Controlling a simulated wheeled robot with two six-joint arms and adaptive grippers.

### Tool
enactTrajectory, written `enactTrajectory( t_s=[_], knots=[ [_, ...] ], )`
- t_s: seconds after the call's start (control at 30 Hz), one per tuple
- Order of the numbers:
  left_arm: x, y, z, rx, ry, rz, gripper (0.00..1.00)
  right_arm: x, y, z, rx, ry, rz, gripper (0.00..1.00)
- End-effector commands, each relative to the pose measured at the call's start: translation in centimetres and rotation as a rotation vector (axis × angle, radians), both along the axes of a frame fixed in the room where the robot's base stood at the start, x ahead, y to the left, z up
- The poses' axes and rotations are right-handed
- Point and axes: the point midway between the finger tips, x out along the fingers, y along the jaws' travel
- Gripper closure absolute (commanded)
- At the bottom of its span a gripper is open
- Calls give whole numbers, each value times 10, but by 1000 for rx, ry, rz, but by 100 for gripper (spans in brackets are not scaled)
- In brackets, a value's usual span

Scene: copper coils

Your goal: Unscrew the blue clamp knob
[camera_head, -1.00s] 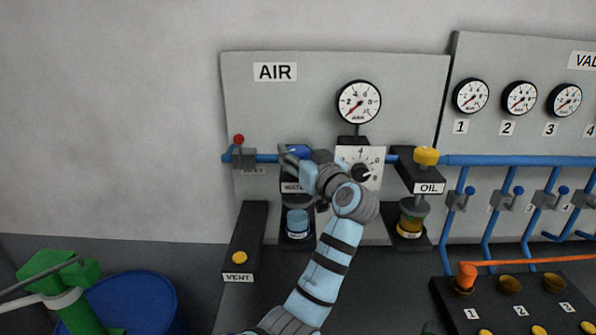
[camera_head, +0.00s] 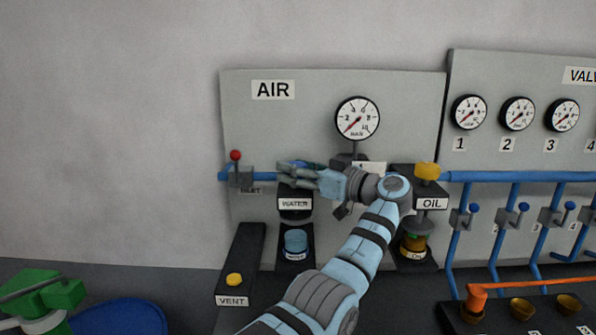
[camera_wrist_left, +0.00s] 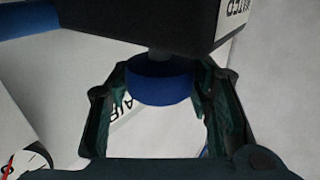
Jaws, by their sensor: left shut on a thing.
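In the wrist view the blue knob (camera_wrist_left: 160,84) sits on a short grey stem under the black block. My left gripper (camera_wrist_left: 163,100) has its dark fingers on either side of the knob and is shut on it. In the head view my left gripper (camera_head: 290,172) reaches in from the right, at the top of the block labelled WATER (camera_head: 295,204); the knob there is mostly hidden behind the fingers. My right gripper is not in view.
A red-knobbed inlet valve (camera_head: 236,157) is left of the gripper. The OIL unit with a yellow knob (camera_head: 427,171) stands to the right. The gauge (camera_head: 357,118) is above my wrist, the VENT box (camera_head: 236,281) below left. A blue pipe runs along the panel.

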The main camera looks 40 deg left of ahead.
Motion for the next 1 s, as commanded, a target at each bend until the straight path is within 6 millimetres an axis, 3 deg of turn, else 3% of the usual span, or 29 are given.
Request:
enactTrajectory(
  t_s=[0.2,0.23,0.37,0.73,0.87,1.0],
  knots=[
    [0,0,-3,-6,6,1,81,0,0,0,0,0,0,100],
    [0,0,-4,-6,6,1,52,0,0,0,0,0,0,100],
    [0,0,-3,-5,5,1,32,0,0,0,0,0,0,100],
    [0,-6,-2,-3,4,-2,32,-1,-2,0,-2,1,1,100],
    [1,-31,-1,-4,4,-4,32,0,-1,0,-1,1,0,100],
    [1,-72,-1,-4,6,-4,32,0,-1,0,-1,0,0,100]
  ],
)
